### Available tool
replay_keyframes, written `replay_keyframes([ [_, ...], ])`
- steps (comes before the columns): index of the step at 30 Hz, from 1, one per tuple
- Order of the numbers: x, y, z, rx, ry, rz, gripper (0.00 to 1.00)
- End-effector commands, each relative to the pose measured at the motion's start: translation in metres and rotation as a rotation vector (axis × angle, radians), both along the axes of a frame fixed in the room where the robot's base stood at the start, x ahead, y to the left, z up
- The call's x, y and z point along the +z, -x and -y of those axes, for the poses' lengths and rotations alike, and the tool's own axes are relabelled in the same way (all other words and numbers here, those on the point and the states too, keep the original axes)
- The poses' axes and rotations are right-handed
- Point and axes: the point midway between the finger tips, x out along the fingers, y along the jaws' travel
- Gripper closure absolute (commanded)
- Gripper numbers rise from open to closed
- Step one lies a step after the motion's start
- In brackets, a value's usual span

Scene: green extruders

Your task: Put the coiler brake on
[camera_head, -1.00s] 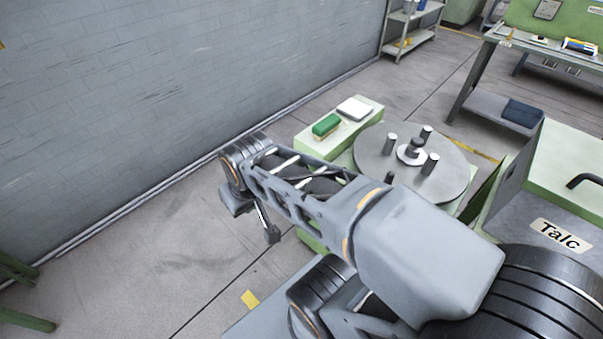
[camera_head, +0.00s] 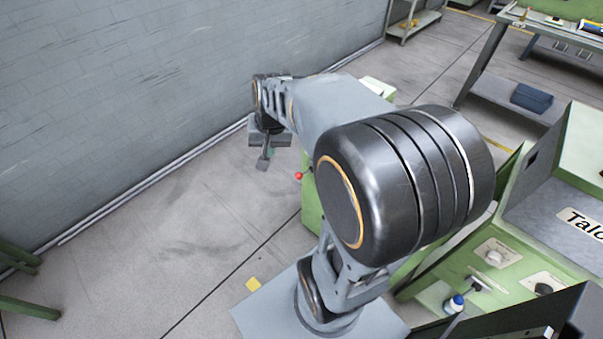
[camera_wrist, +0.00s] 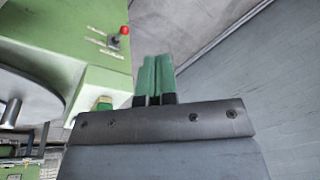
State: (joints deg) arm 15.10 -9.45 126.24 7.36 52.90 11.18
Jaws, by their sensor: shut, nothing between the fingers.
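A small red knob (camera_head: 299,176) sticks out from the side of the green coiler body (camera_head: 313,205). In the wrist view the red knob (camera_wrist: 125,30) is at the edge of the green housing (camera_wrist: 75,35), beside small markings. My gripper (camera_head: 263,163) hangs to the left of the knob, apart from it. In the wrist view its green fingers (camera_wrist: 155,78) are pressed together and empty, below and right of the knob. The coiler's grey round plate (camera_wrist: 25,85) is partly in the wrist view; my arm hides it in the head view.
A grey wall (camera_head: 150,90) runs along the left, with bare floor (camera_head: 170,230) before it. A green cabinet labelled Talc (camera_head: 575,222) stands at the right. A workbench (camera_head: 490,70) stands at the back right.

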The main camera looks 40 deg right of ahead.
Motion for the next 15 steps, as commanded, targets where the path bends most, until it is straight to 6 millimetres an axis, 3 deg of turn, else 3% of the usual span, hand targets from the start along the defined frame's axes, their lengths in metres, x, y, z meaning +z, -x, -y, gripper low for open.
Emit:
replay_keyframes([
  [1, -0.022, -0.015, 0.023, -0.109, -0.037, -0.029, 1.00],
  [6, -0.071, -0.050, 0.094, -0.430, -0.151, -0.089, 1.00],
  [12, -0.124, -0.063, 0.160, -0.701, -0.252, -0.136, 1.00],
  [15, -0.142, -0.064, 0.180, -0.782, -0.283, -0.147, 1.00],
])
